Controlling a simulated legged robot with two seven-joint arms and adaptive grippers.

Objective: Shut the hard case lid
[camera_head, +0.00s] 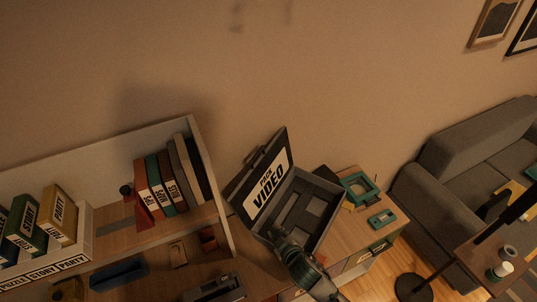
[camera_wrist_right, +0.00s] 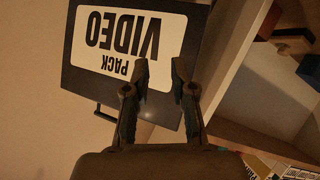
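The dark hard case stands open on the wooden desk. Its lid (camera_head: 247,186) is raised and leans back to the left, with a white "PACK VIDEO" label on its inner face. Its base (camera_head: 320,195) shows a grey interior with recesses. My right gripper (camera_head: 279,234) is at the near side of the case, in front of the lower lid and base. In the right wrist view the lid (camera_wrist_right: 190,75) appears upside down beyond my right gripper (camera_wrist_right: 159,68). The fingers are apart with nothing between them; whether they touch the lid cannot be told. My left gripper is not in view.
A shelf (camera_head: 205,155) with books and binders stands left of the case, close to the lid. Teal devices (camera_head: 381,218) lie on the desk to the right. A grey sofa (camera_head: 440,195) and a lamp stand are further right. The wall is behind.

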